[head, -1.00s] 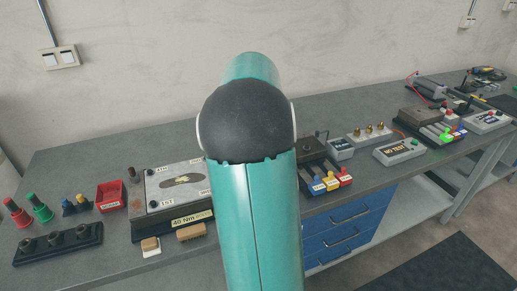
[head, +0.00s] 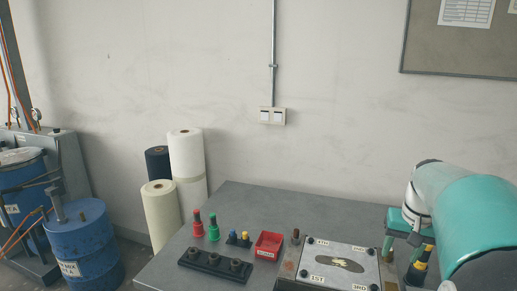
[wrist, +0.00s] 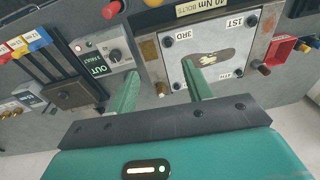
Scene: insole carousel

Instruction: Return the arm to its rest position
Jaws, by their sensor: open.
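Beyond the fingers lies the light plate fixture (wrist: 217,88) with a dark insole shape and corner labels such as 1ST and 3RD. The same plate fixture (head: 318,267) shows at the bottom of the head view. Whether the fingertips touch anything cannot be told.
The workbench (head: 240,203) holds a red bin (head: 268,247), a black socket rack (head: 214,264) and red and green tools. Fabric rolls (head: 187,165) and a blue drum (head: 83,245) stand left of it. The wrist view shows a control box (wrist: 106,55) near the left finger.

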